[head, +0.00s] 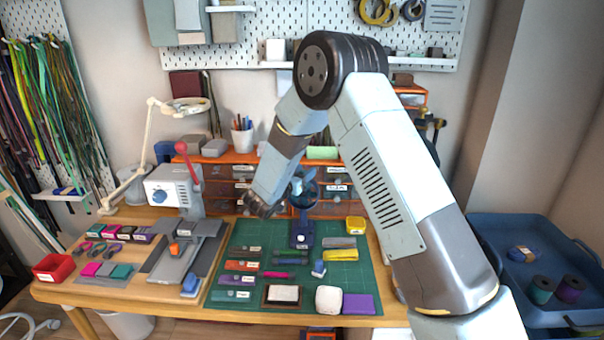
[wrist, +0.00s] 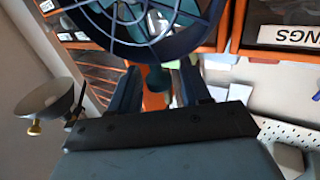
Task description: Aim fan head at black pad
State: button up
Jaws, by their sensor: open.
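The fan head also fills the top of the wrist view (wrist: 150,25). My gripper (head: 258,206) is just left of the fan head in the head view. In the wrist view my gripper (wrist: 158,88) is open, its fingers pointing toward the cage. A small teal part shows between the fingers; I cannot tell whether they touch it. I cannot surely pick out the black pad; a dark flat piece (head: 290,257) lies in front of the fan base.
The green cutting mat (head: 225,290) holds several coloured strips, a framed white pad (head: 283,295) and a purple block (head: 358,304). Orange drawers (head: 330,207) stand close behind the fan. A blue tray (head: 500,235) is at right.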

jog(key=v, duration=1.3)
jog(key=shift+s+a, duration=0.2)
jog(key=shift+s, duration=0.1)
jog(key=shift+f, duration=0.1)
dwell(1.1)
